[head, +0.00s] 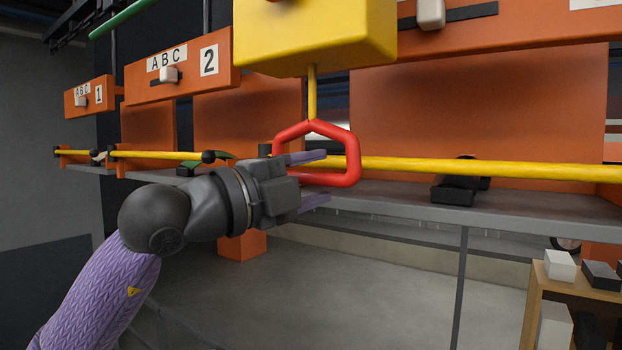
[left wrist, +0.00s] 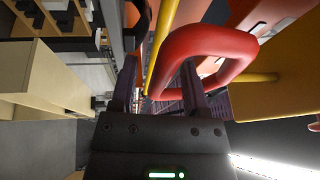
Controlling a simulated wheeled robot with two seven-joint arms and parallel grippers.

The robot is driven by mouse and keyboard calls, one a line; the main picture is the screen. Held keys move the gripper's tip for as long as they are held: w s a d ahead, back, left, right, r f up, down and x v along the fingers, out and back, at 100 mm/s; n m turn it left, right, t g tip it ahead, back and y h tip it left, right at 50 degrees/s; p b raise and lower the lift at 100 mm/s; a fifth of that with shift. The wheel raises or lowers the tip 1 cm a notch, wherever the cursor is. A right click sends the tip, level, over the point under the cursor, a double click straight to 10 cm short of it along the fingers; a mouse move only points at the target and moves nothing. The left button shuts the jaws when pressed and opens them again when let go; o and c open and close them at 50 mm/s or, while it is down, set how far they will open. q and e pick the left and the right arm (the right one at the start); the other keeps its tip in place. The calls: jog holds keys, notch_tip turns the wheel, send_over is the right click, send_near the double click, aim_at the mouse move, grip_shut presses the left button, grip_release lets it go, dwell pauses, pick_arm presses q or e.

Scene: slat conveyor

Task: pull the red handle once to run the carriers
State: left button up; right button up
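The red handle (head: 352,160) is a six-sided loop hanging on a yellow stem (head: 312,95) under a yellow box (head: 315,35). My left gripper (head: 319,178) is at the handle with its fingers apart, one above and one below the loop's lower bar. The upper finger overlaps the loop's opening. In the left wrist view the red handle (left wrist: 215,38) looms close, and part of it lies between the fingers of my left gripper (left wrist: 160,75). I cannot tell whether a finger touches it. My right gripper is not in view.
A yellow rail (head: 480,168) runs behind the handle along a grey shelf (head: 395,200) with dark carriers (head: 455,188). Orange panels with labels 1 and 2 (head: 180,72) stand at left. A wooden rack (head: 545,285) with boxes is at lower right. Floor below the shelf is clear.

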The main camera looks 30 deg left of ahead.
pick_arm(q)
jog(key=shift+s+a+f+b, duration=0.1)
jog(key=shift+s+f+b, duration=0.05)
jog(key=shift+b, duration=0.15)
jog(key=b+v, duration=0.6)
jog(key=v, duration=0.2)
jog(key=shift+s, duration=0.3)
